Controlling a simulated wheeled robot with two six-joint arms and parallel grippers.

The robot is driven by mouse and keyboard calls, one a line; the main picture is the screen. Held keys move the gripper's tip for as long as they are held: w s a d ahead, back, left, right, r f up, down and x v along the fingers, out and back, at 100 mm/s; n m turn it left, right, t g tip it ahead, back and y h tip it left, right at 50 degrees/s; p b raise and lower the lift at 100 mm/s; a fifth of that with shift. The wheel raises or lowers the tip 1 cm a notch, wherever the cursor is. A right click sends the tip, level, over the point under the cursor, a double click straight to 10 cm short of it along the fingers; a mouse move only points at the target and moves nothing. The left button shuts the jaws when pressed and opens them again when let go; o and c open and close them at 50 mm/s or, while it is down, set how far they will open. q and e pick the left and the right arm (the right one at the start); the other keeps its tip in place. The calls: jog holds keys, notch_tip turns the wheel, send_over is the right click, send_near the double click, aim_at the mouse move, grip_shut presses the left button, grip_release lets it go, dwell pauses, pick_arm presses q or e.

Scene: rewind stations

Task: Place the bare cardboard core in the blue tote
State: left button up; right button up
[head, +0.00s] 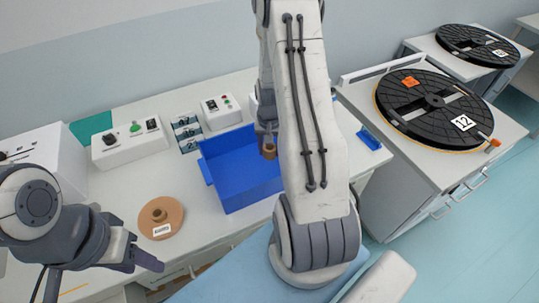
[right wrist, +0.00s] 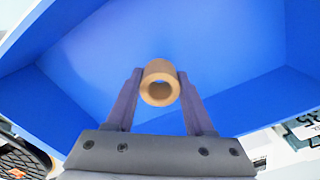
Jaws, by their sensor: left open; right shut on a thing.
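The blue tote (head: 225,171) stands on the white bench in the middle of the head view. My right gripper (head: 268,142) is at the tote's right side, partly hidden behind my own arm. It is shut on the bare cardboard core (head: 269,152), a short brown tube. In the right wrist view the core (right wrist: 160,85) sits between the fingertips of the right gripper (right wrist: 158,92), with the tote's blue inside (right wrist: 225,50) filling the view beyond it. Whether the core touches the tote is unclear. My left gripper (head: 148,262) is open and empty at the lower left.
A brown disc with a hub (head: 160,217) lies on the bench left of the tote. Control boxes (head: 130,142) stand behind it. A large black reel (head: 435,102) lies on a cabinet at the right, with another black reel (head: 477,45) beyond. A small blue item (head: 369,138) is right of my arm.

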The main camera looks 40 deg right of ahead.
aim_at(269, 164)
notch_tip(269, 164, down, 3)
jog(key=shift+f+p, duration=0.15)
jog(key=shift+p, duration=0.25)
jog(key=shift+f, duration=0.35)
jog(key=shift+f, duration=0.1)
jog(key=o, duration=1.3)
notch_tip(269, 164, up, 12)
jog(key=b, duration=0.1)
jog(key=shift+b, duration=0.4)
